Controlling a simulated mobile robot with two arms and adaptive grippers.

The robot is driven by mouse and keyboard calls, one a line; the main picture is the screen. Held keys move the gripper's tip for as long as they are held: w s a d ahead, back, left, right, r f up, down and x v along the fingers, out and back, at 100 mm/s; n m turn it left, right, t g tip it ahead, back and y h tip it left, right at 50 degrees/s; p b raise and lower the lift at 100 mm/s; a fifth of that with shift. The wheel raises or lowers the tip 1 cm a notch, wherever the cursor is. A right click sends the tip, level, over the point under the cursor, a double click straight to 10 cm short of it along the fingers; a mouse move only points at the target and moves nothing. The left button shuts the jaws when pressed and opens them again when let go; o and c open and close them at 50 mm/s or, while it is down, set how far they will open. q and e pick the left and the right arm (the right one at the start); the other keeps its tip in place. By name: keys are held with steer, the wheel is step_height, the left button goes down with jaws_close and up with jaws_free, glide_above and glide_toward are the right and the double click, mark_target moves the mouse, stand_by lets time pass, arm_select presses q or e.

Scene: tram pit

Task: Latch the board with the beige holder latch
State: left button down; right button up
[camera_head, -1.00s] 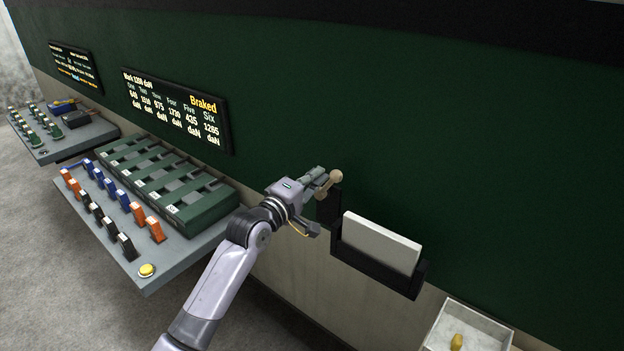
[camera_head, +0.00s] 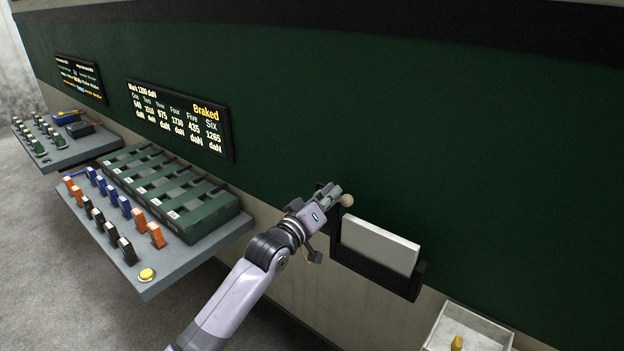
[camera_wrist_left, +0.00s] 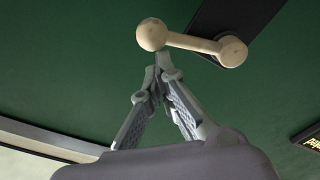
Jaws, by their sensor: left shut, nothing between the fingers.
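The beige latch (camera_head: 347,200) is mounted on a dark plate at the left of the black holder (camera_head: 376,272). In the left wrist view the latch (camera_wrist_left: 193,42) is a bar with a ball at one end and a round hub on the dark plate. The white board (camera_head: 380,244) sits upright in the holder. My left gripper (camera_head: 335,192) is shut and empty, its tips beside the latch. In the left wrist view its fingertips (camera_wrist_left: 163,62) meet close to the ball; I cannot tell whether they touch it. My right gripper is not in view.
A white tray (camera_head: 440,330) with a yellow object (camera_head: 457,342) is below right of the holder. A grey shelf (camera_head: 195,262) with several coloured clips and a green rack (camera_head: 205,218) stands at left. The green wall right of the latch is clear.

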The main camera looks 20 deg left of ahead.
arm_select(q)
steer(key=m, duration=0.1)
steer(key=d+f+m, duration=0.1)
steer(key=shift+s+f+m+b, duration=0.2)
steer(key=shift+f+m+b, duration=0.05)
steer(key=shift+m+b, duration=0.1)
stand_by(0.5)
